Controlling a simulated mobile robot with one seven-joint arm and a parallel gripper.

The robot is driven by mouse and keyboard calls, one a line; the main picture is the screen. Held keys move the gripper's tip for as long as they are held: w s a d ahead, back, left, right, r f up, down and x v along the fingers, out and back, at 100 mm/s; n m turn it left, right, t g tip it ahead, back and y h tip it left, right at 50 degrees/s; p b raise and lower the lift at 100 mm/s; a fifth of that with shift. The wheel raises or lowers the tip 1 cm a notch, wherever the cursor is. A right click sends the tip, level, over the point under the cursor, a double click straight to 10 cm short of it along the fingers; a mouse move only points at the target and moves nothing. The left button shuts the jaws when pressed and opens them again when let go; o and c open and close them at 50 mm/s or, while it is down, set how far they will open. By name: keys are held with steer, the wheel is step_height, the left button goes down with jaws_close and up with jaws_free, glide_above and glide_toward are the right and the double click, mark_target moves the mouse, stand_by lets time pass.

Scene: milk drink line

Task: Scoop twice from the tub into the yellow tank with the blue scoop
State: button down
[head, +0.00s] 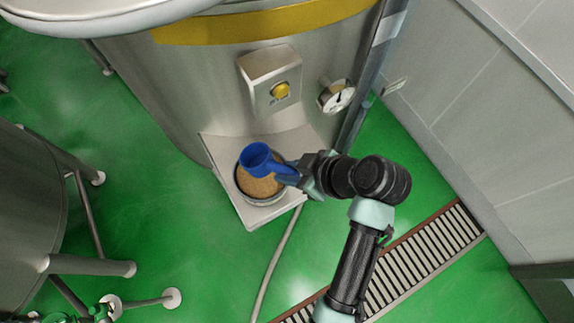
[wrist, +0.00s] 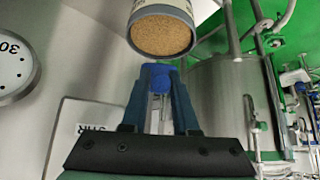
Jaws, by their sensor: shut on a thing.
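The yellow tank (head: 190,95) is a large steel vessel with a yellow band (head: 260,24), at the top of the head view. The tub (head: 262,203) stands on a steel shelf against its front and holds tan granules (head: 258,186). The tub also shows at the top of the wrist view (wrist: 133,25). My gripper (head: 297,173) is shut on the handle of the blue scoop (head: 257,157). The scoop's cup is over the tub in the head view, hiding part of the granules. Only blue shows inside the cup. In the wrist view a blue part of the scoop (wrist: 159,77) shows between my fingers (wrist: 158,95).
A steel box with a yellow button (head: 280,90) and a round gauge (head: 336,97) are on the tank front. The shelf (head: 232,140) has raised edges. A hose (head: 277,258) runs down from it. A wall stands at right, another vessel (head: 28,200) at left.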

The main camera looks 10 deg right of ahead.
mark_target(257, 158)
steer(key=shift+g+h, duration=0.9)
steer(key=f+b, duration=0.1)
steer(key=f, duration=0.1)
steer(key=f+b, duration=0.2)
steer(key=f, duration=0.1)
steer(key=f+b, duration=0.2)
steer(key=f, duration=0.1)
steer(key=shift+w+a, duration=0.8)
